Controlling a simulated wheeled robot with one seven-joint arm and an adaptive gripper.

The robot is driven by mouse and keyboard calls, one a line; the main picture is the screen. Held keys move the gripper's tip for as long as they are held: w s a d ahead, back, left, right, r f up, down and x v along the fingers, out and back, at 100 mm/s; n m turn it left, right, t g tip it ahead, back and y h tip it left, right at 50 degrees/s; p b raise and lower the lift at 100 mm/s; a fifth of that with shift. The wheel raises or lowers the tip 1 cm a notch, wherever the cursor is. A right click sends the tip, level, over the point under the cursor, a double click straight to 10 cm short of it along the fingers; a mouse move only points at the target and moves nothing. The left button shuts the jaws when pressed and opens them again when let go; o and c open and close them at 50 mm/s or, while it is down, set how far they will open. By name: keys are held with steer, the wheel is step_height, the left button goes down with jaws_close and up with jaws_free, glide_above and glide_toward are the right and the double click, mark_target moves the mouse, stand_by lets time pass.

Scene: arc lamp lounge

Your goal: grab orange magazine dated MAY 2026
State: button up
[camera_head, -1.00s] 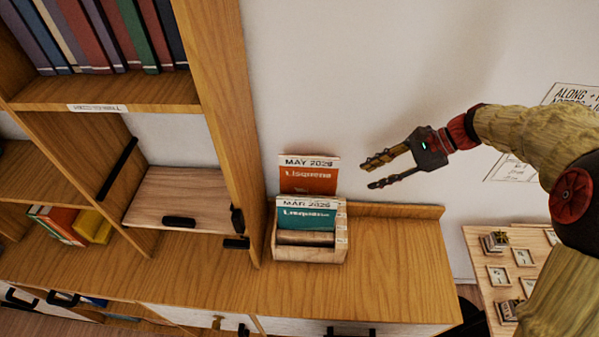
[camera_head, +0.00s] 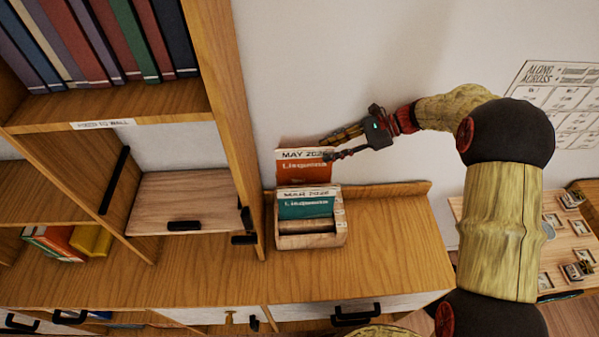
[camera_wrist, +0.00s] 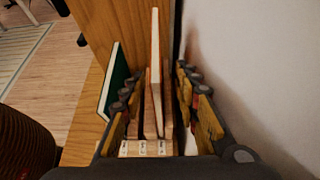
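The orange magazine (camera_head: 303,168) stands upright at the back of a small wooden holder (camera_head: 312,241). Its white strip reads MAY and a year like 2026; the last digit is hard to read. A teal magazine (camera_head: 305,207), marked MAR, stands in front of it. My gripper (camera_head: 325,150) is open at the orange magazine's upper right edge. In the wrist view the orange magazine (camera_wrist: 155,60) shows edge-on between the two spread fingers, with gaps on both sides. The teal magazine (camera_wrist: 116,82) leans outside the left finger.
The wall is close behind the magazines and the right finger in the wrist view. A bookshelf upright (camera_head: 226,110) stands just left of the holder. The cabinet top (camera_head: 385,235) right of the holder is clear. A small table (camera_head: 560,245) with cards is at the far right.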

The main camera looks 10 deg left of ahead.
mark_target(312, 159)
steer(key=x, duration=0.6)
steer(key=shift+s+a+f+b, duration=0.15)
steer(key=shift+s+a+b, duration=0.1)
steer(key=shift+b, duration=0.1)
steer(key=shift+d, duration=0.1)
steer(key=shift+c, duration=0.8)
jaws_close()
